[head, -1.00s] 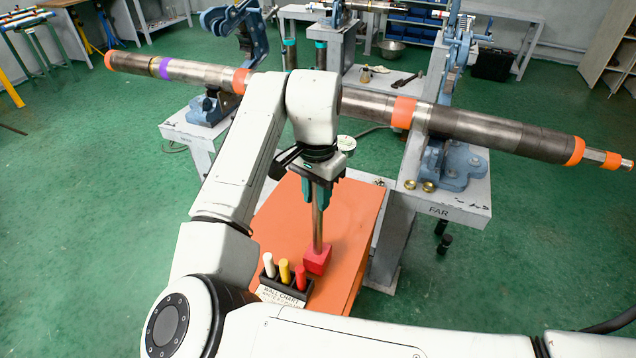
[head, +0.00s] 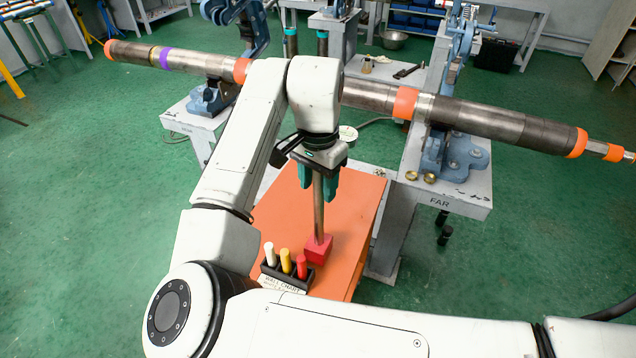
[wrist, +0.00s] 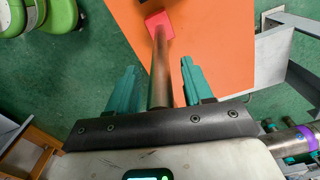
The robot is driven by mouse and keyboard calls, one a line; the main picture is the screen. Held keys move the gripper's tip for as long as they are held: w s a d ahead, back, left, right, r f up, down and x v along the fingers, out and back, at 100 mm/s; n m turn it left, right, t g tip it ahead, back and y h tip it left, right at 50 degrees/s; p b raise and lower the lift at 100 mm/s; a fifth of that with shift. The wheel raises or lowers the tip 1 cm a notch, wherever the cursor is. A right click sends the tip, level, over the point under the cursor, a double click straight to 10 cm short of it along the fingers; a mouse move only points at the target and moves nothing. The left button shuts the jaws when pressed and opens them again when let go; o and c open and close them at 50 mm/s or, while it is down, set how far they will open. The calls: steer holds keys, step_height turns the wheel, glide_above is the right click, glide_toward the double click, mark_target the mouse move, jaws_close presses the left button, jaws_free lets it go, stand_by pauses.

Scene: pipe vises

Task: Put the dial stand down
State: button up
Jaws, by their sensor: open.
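The dial stand is a grey metal post (head: 319,208) on a red block base (head: 318,250). It stands upright on the orange top (head: 355,215), its base touching the surface as far as I can tell. My gripper (head: 319,193) is above the base with its two green fingers spread on either side of the post. In the wrist view my gripper (wrist: 158,85) shows a gap between each finger and the post (wrist: 160,70). The red base (wrist: 158,24) lies beyond the fingertips on the orange top. The post's upper end is hidden by my gripper.
A black holder (head: 288,278) with white, yellow and red sticks is close beside the red base. A long steel pipe (head: 480,122) in blue vises (head: 450,160) runs behind my arm. The right part of the orange top is clear.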

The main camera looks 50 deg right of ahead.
step_height(320, 180, up, 12)
steer(key=shift+f, duration=0.15)
steer(key=s+d+f+n+t+h, duration=0.1)
steer(key=s+d+f+n+h, duration=0.3)
steer(key=f, duration=0.3)
steer(key=s+d+f+n+t+h, duration=0.1)
steer(key=s+d+f+n+h, duration=0.1)
steer(key=d+f+n, duration=0.45)
steer(key=s+a+f+n+g+y, duration=0.1)
steer(key=s+a+f+n+y, duration=0.4)
steer(key=s+a+f, duration=1.3)
steer(key=shift+a+f+n+y, duration=0.2)
steer(key=shift+f+n+y, duration=0.25)
steer(key=shift+f, duration=0.3)
steer(key=shift+o, duration=0.2)
